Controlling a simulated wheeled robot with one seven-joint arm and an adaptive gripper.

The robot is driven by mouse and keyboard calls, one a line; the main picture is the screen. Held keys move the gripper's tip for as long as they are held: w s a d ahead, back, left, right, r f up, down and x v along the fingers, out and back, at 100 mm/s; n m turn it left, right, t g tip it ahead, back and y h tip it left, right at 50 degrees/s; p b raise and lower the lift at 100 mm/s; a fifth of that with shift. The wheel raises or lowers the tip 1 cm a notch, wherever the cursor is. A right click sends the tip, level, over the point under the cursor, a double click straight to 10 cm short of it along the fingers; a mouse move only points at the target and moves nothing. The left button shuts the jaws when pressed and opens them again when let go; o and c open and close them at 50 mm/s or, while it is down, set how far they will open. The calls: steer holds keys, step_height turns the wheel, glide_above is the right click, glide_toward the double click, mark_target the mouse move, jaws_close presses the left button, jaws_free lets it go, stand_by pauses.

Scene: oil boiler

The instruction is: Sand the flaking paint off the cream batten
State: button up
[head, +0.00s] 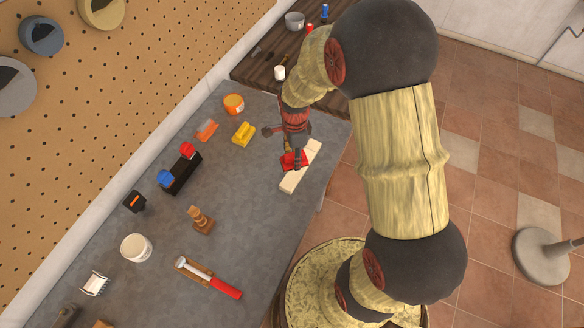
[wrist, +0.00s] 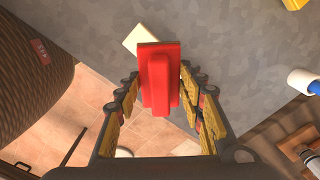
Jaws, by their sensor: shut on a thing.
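The cream batten (head: 288,182) lies on the grey bench top near its right edge, slanting up to the right in the head view. My gripper (head: 291,147) is over the batten's middle, pointing down. It is shut on a red sanding block (head: 294,161), which hides the middle of the batten. In the wrist view the red block (wrist: 158,75) sits between the two fingers of my gripper (wrist: 158,92). One end of the batten (wrist: 140,38) shows beyond the block. I cannot tell whether the block touches the batten. Flaking paint is too small to make out.
A yellow block (head: 243,134), an orange tub (head: 234,104) and a black stand (head: 181,173) are left of the batten. The bench around the batten is clear.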

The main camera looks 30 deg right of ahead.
steer(key=shift+f, duration=0.15)
steer(key=b, duration=0.4)
glide_above(295, 173)
steer(key=shift+w+d+f, duration=0.1)
steer(key=shift+f, duration=1.25)
steer(key=shift+w+d+f, duration=0.1)
steer(key=shift+f, duration=1.2)
steer(key=shift+f, duration=0.75)
steer(key=shift+s+f, duration=0.1)
steer(key=shift+s, duration=0.05)
steer(key=shift+s+a, duration=0.1)
steer(key=shift+a, duration=0.1)
